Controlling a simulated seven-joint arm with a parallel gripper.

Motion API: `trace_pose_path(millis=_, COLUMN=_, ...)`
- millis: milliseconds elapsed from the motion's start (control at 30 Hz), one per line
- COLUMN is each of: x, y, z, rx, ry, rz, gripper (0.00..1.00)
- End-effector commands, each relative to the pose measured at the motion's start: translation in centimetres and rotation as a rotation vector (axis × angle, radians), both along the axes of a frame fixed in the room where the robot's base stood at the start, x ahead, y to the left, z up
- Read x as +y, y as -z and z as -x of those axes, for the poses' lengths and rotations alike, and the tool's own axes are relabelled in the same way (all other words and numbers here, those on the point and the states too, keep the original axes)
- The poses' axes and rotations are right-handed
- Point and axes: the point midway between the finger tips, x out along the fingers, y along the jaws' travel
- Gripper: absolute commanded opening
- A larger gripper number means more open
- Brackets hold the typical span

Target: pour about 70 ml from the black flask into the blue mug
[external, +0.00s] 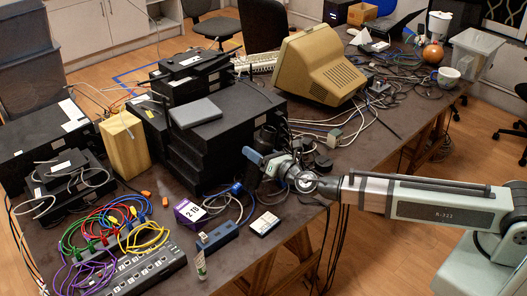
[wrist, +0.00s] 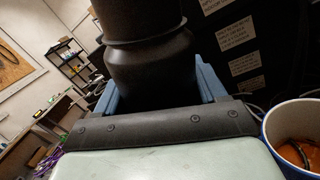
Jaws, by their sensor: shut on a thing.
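The black flask (wrist: 150,60) fills the upper middle of the wrist view, with its wide body low and its top cut off by the frame. My gripper (wrist: 155,90) is shut on it, with blue fingers on either side. In the external view my gripper (external: 258,160) is beside the black stack, and the dark flask (external: 265,138) is hard to make out there. Its exact tilt is unclear. The blue mug (wrist: 264,135) is at the lower right of the wrist view, its blue rim around a pale inside with orange-brown and dark shapes. I cannot make the mug out in the external view.
Black stacked equipment (external: 205,140) stands close to my gripper. A beige monitor (external: 320,68) is behind. A purple box (external: 188,212), a blue device (external: 216,237), cables and a patch panel (external: 140,268) crowd the front. Little of the table (external: 345,185) is bare.

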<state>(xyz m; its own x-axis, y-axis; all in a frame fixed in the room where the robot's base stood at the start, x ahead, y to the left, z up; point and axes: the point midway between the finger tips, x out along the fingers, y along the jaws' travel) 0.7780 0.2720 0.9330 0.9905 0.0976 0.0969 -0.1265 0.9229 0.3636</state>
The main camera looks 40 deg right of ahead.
Motion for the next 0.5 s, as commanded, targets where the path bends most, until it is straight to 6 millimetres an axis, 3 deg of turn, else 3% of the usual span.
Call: trace_pose_path(millis=500, x=0.36, y=0.24, z=-0.05, rx=0.034, ry=0.001, rz=0.222, gripper=0.15)
